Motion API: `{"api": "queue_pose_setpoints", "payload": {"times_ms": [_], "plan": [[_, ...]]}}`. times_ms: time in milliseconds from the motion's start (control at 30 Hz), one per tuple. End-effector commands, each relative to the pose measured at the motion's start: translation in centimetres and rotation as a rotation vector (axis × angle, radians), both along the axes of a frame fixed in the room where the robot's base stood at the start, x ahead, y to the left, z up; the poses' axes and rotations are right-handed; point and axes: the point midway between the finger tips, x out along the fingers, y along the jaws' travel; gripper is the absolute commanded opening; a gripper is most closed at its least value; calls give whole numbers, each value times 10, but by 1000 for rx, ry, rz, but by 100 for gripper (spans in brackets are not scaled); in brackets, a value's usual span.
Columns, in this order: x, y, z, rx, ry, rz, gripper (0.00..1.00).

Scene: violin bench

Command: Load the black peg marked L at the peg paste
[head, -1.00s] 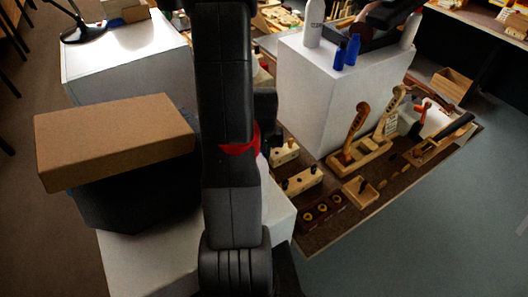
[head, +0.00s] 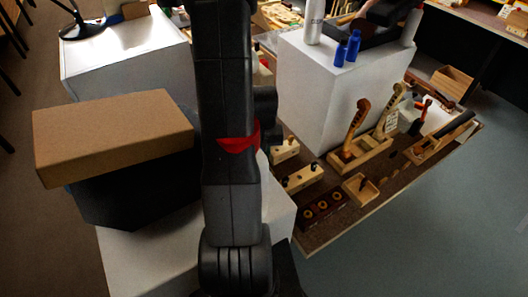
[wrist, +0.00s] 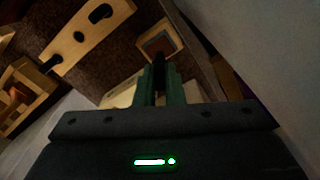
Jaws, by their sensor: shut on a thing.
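My gripper (wrist: 160,84) shows in the wrist view with its green fingers shut on a black peg (wrist: 159,62). Its dark end points away from the camera, toward a small wooden tray. No L mark can be read on it. In the head view my arm hides the gripper and the held peg. A dark red block with several round, gold-rimmed wells (head: 322,210) stands near the front edge of the bench. I cannot tell for certain which item is the peg paste.
A pale wooden block with dark pegs (head: 301,178) shows on the bench, with a small wooden tray (head: 360,189) to its right. Scroll-topped stands (head: 362,152) are behind. A white box (head: 320,100) bears a bottle (head: 314,24). A cardboard box (head: 115,137) lies left of my arm.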

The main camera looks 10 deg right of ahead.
Motion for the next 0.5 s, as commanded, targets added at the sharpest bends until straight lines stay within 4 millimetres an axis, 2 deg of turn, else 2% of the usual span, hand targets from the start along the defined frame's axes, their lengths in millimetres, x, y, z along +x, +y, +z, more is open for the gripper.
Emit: {"api": "queue_pose_setpoints", "payload": {"times_ms": [500], "plan": [[0,0,-7,0,0,0,0]]}}
